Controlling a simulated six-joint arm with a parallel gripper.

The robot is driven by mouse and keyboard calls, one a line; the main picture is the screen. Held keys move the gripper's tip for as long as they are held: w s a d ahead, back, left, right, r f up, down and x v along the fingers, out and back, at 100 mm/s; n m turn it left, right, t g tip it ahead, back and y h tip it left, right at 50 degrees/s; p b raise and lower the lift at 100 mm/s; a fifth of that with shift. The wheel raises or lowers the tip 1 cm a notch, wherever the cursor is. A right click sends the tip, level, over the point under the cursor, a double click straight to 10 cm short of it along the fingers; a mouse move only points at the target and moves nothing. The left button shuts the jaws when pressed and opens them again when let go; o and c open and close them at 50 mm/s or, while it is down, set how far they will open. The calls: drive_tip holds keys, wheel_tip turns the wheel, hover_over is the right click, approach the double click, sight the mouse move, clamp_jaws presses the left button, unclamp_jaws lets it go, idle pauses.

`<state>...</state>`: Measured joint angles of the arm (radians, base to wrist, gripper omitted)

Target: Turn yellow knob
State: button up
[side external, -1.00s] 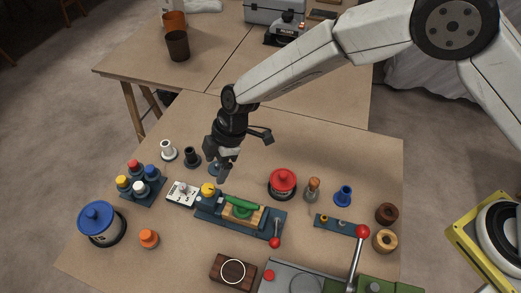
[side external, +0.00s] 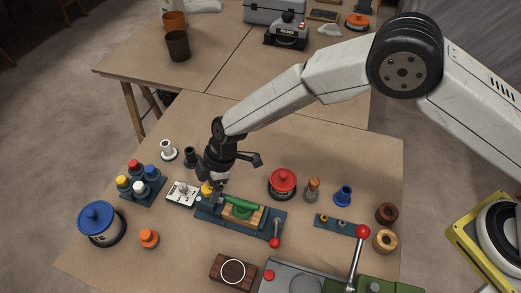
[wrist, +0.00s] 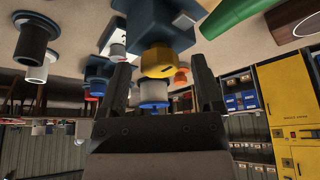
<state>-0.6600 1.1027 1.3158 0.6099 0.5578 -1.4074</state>
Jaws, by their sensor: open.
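The yellow knob (side external: 206,188) sits at the left end of a dark blue fixture (side external: 262,222) that also bears a green handle (side external: 241,209). My gripper (side external: 213,184) is down at the knob and hides part of it in the side view. In the wrist view the yellow knob (wrist: 158,60) shows just beyond and between the two dark fingertips (wrist: 160,75). The fingers are apart and hold nothing. I cannot tell whether a finger touches the knob.
A white switch plate (side external: 183,193) lies close left of the knob. A black spool (side external: 191,157) stands behind it, and a red-lidded pot (side external: 282,184) stands to the right. A red-tipped lever (side external: 275,241) is at the fixture's right end.

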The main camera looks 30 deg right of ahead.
clamp_jaws()
